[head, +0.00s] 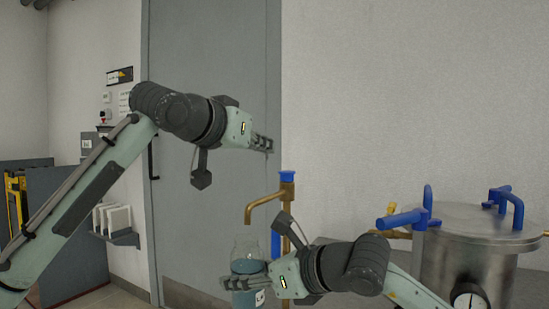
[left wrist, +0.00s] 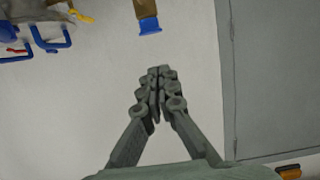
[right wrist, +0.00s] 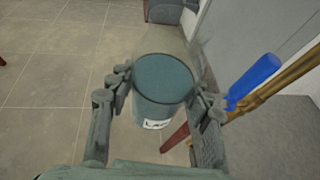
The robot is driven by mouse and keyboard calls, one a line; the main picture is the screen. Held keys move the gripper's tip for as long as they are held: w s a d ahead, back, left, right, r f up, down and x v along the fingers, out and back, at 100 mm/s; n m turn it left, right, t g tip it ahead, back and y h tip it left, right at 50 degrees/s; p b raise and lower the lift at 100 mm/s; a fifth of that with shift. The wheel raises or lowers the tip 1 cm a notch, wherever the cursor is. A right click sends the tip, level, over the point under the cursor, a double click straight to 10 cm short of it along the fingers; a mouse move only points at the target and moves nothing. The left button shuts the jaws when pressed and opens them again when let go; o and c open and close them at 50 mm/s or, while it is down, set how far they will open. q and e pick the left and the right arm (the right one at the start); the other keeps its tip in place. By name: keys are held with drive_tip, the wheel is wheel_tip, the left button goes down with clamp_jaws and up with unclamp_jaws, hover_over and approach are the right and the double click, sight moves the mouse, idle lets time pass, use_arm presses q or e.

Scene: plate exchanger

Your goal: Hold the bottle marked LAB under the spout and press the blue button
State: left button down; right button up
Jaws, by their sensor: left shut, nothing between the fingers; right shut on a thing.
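The bottle (head: 249,247) is clear glass with blue-green liquid, and it also shows in the right wrist view (right wrist: 163,85). Its white label (right wrist: 157,124) is too small to read surely. My right gripper (head: 245,284) is shut on the bottle's body and holds it upright. The brass spout (head: 262,200) opens just above the bottle's mouth in the head view. The blue button (head: 287,176) tops the brass pipe and also shows in the left wrist view (left wrist: 149,26). My left gripper (head: 265,144) is shut and empty, above and slightly left of the button, apart from it.
A steel vessel (head: 465,262) with blue handles (head: 403,219) and a gauge (head: 469,300) stands at the right. A blue lever (right wrist: 252,82) lies along the brass pipe beside my right gripper. A grey door (head: 215,60) and bare wall are behind. The air around my left gripper is free.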

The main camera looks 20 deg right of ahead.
use_arm(q)
drive_tip(key=v, duration=0.5)
drive_tip(key=shift+d+r, duration=0.1)
idle(0.8)
drive_tip(key=shift+f+b, duration=0.5)
use_arm(e)
drive_tip(key=s+a, duration=0.6)
drive_tip(key=a, duration=0.2)
drive_tip(key=shift+s, duration=0.1)
